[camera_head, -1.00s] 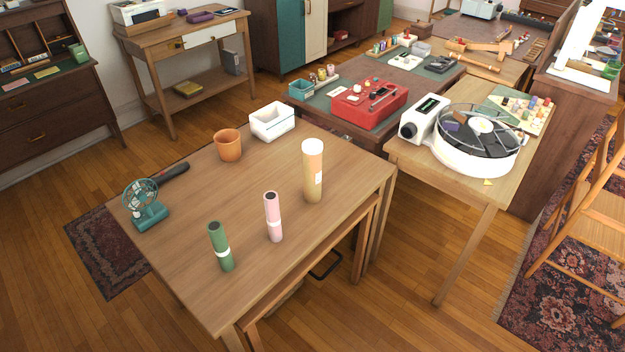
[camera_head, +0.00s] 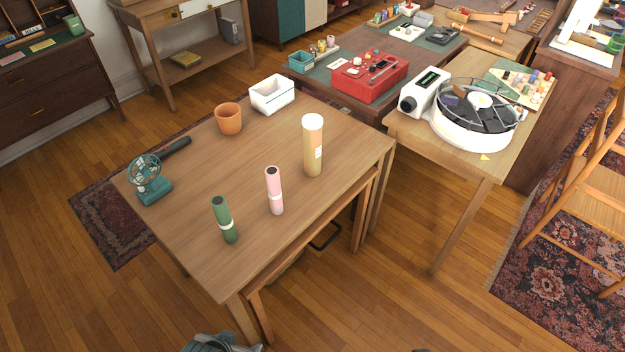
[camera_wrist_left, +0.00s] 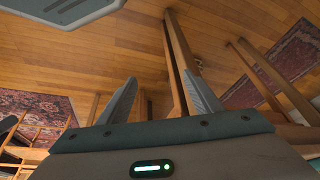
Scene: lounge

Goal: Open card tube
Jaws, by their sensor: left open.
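The tan card tube (camera_head: 313,155) with a white cap (camera_head: 312,121) and a small white label stands upright near the table's right side. A pink tube (camera_head: 274,188) and a green tube (camera_head: 223,215), each with a white band and a dark top, stand closer to the front edge. My left gripper (camera_wrist_left: 159,75) is open and empty in the left wrist view, with floor and table legs beyond its fingers. In the head view, part of it shows at the bottom edge, in front of the table and apart from the tubes. A dark sliver at the bottom edge may be my right gripper.
The wooden table (camera_head: 190,185) also holds a teal fan (camera_head: 150,182), a dark handled object (camera_head: 176,147), an orange pot (camera_head: 229,118) and a white bin (camera_head: 271,95). A side table (camera_head: 480,165) with a round white device (camera_head: 478,125) stands right. Floor in front is clear.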

